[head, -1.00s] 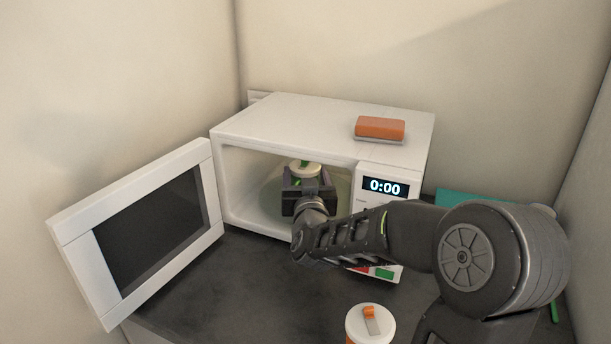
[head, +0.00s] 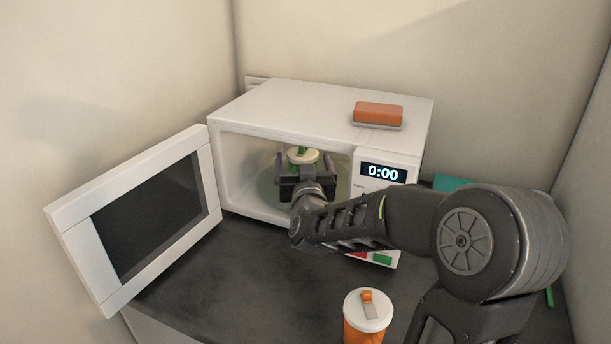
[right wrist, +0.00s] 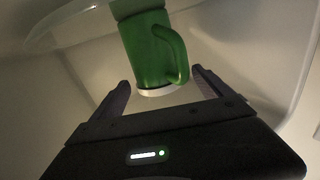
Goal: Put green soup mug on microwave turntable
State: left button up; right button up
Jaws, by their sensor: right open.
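The green soup mug (right wrist: 148,50) has a white lid and a green handle. In the head view, its white lid (head: 303,156) shows inside the open microwave (head: 300,112), above my gripper. It appears to stand on the glass turntable (head: 268,192), though its base is mostly hidden there. My right gripper (right wrist: 160,82) is open inside the microwave, with one finger on each side of the mug's lid end and gaps visible between. My left gripper is not in view.
The microwave door (head: 140,220) stands wide open to the left. An orange sponge-like block (head: 378,114) lies on top of the microwave. An orange container with a white lid (head: 367,312) stands on the dark counter (head: 235,290) in front. The counter's front left is clear.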

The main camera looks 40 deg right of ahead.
pick_arm(q)
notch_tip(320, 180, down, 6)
jog(key=b, duration=0.5)
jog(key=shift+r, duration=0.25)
pick_arm(e)
jog(key=v, duration=1.1)
jog(key=shift+s+a, duration=0.2)
jog(key=shift+s, duration=0.15)
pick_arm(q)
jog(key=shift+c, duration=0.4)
